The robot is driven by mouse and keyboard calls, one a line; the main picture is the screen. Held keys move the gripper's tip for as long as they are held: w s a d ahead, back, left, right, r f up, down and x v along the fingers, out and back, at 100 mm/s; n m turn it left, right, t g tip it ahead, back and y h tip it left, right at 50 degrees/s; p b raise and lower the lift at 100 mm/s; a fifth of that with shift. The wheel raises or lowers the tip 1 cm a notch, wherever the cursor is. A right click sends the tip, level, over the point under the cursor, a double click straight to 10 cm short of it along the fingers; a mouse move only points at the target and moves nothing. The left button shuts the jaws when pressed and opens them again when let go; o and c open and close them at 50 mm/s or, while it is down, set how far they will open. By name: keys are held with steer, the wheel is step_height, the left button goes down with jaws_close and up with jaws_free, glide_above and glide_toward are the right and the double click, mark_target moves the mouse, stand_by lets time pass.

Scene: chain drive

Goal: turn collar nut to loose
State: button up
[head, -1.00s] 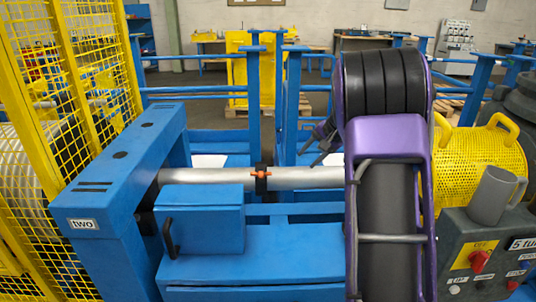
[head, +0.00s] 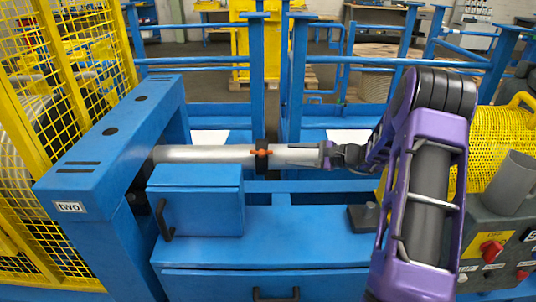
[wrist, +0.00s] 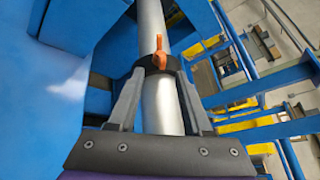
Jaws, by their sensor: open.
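The collar nut (head: 261,152), a dark ring with an orange tab, sits around a level silver shaft (head: 205,154). In the wrist view the orange tab of the collar nut (wrist: 160,52) points up along the shaft. My gripper (head: 290,153) lies in line with the shaft, to the right of the collar. Its open fingers lie along both sides of the shaft, with the fingertips (wrist: 158,82) close to the dark ring. Whether they touch the ring I cannot tell. The far side of the ring is hidden.
A blue housing marked "two" (head: 110,150) stands at the left, with a blue box (head: 200,212) below the shaft. Yellow mesh guards (head: 60,130) and blue posts (head: 257,75) surround the shaft. A control panel with a red switch (head: 491,249) is at the right.

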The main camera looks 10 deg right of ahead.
mark_target(271, 153)
steer(key=x, duration=1)
steer(key=shift+c, duration=0.2)
jaws_close()
